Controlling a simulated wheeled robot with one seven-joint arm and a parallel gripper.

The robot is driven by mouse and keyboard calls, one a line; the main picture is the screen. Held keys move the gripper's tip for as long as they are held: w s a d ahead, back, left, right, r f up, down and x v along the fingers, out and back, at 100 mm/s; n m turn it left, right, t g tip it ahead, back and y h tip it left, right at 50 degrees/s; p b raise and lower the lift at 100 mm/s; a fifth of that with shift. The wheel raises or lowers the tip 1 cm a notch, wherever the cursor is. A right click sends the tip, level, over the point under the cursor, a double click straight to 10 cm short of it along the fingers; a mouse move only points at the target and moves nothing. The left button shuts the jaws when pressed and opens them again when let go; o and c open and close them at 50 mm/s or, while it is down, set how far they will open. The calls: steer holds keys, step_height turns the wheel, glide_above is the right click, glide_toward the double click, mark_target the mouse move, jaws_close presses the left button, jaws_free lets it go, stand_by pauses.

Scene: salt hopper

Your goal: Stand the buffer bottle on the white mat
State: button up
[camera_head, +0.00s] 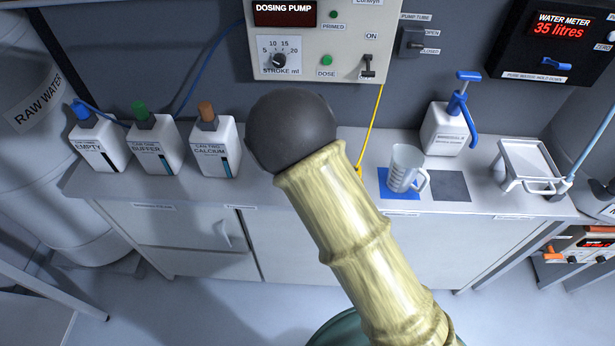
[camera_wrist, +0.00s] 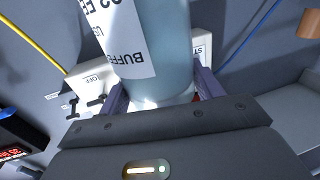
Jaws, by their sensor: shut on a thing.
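In the wrist view my gripper (camera_wrist: 162,92) is shut on a pale blue-grey bottle (camera_wrist: 172,40), one dark finger on each side. Its white label reads "BUFFE…" upside down in this view, as does the pump panel behind it, so the bottle looks roughly upright. Its far end is cut off by the frame edge. In the head view my arm (camera_head: 345,250) crosses the middle and hides the fingers and the held bottle. I cannot make out a white mat in either view.
A blue mat (camera_head: 386,192) bears a clear jug (camera_head: 405,168), beside a bare dark grey mat (camera_head: 451,187). On the left stand white cans, one with a green cap labelled "BUFFER" (camera_head: 156,150). A blue-pump bottle (camera_head: 445,132) and a white tray (camera_head: 530,160) stand right.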

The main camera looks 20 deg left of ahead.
steer(key=shift+w+f+p, duration=0.1)
steer(key=shift+f+p, duration=0.65)
steer(key=shift+f, duration=2.2)
steer(key=shift+f+p, duration=0.6)
steer(key=shift+f, duration=1.4)
steer(key=shift+f+b, duration=0.25)
steer(key=shift+b, duration=0.05)
steer(key=o, duration=1.3)
steer(key=shift+o, duration=0.2)
